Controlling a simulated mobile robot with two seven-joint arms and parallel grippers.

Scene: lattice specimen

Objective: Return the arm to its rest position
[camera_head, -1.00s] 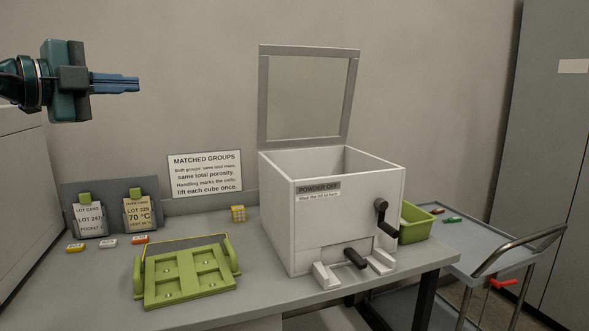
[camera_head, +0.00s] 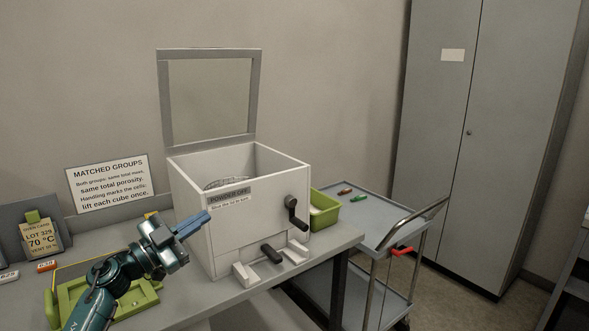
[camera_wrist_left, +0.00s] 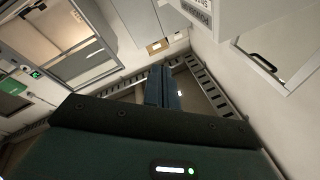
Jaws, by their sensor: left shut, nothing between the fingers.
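My left gripper (camera_head: 192,225) comes in from the lower left in the head view. Its blue fingers are shut with nothing between them, in front of the left side of the white box and over the table. The same shut fingers (camera_wrist_left: 162,87) show in the left wrist view. My left arm hides part of the green tray (camera_head: 143,298). My right gripper is not in view.
The white box (camera_head: 188,200) has its framed lid (camera_head: 252,100) standing open and a crank (camera_head: 292,213) in front. A green bin (camera_head: 325,215) is behind it. A trolley (camera_head: 375,218) and a tall grey cabinet (camera_head: 440,130) stand right. A sign (camera_head: 108,183) leans at the wall.

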